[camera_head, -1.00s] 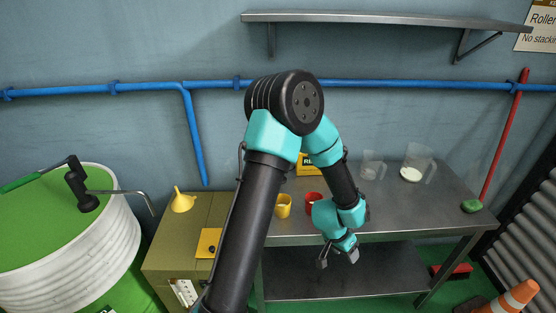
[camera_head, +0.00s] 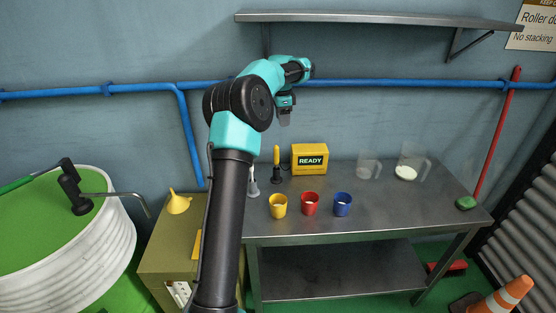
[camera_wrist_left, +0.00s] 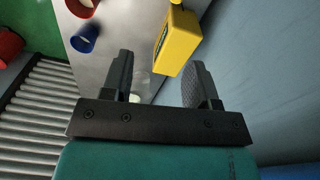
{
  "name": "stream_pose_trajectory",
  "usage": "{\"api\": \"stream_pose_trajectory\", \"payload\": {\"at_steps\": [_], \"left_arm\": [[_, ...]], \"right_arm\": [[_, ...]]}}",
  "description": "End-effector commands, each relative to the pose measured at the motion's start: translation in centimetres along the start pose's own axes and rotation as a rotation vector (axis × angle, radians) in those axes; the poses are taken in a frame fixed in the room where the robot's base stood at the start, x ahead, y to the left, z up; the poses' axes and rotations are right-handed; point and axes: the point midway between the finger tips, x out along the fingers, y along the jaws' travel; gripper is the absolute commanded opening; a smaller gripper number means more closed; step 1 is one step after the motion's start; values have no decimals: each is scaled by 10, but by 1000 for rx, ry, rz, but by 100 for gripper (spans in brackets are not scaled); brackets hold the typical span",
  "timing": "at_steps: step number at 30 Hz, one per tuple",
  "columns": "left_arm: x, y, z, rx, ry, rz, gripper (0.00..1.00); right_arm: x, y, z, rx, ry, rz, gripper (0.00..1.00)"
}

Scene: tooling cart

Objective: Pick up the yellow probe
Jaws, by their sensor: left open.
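The yellow probe (camera_head: 277,155) stands upright in a small black holder (camera_head: 277,176) on the metal table, left of the yellow READY box (camera_head: 309,159). My left gripper (camera_head: 285,120) is raised above and behind the table, higher than the probe and near the wall, and apart from it. In the left wrist view its two fingers (camera_wrist_left: 160,88) are spread with nothing between them. The READY box (camera_wrist_left: 178,42) shows beyond the fingers there. A bit of yellow at that view's top edge is too cut off to identify. My right gripper is not in view.
Yellow (camera_head: 278,206), red (camera_head: 310,204) and blue (camera_head: 342,204) cups stand in front. A grey holder (camera_head: 252,188) is partly hidden by my left arm. Clear beakers (camera_head: 411,165) stand at right. A shelf (camera_head: 370,18) overhangs; a blue pipe (camera_head: 400,85) runs along the wall.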

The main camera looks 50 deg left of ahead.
Motion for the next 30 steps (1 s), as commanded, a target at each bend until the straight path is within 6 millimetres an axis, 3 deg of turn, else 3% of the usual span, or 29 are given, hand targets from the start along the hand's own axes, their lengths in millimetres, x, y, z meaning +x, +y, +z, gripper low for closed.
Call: {"api": "stream_pose_trajectory", "payload": {"at_steps": [4, 16, 20, 30], "left_arm": [[-18, -12, 22, -13, -44, -12, 54], [-16, -12, 23, -14, -48, -12, 54], [-4, -12, 24, -14, -49, -10, 54], [52, -13, 27, -14, -48, -9, 54]], "right_arm": [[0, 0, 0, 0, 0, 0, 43], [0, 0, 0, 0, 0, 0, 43], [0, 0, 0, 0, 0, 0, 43], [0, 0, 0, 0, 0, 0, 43]]}}
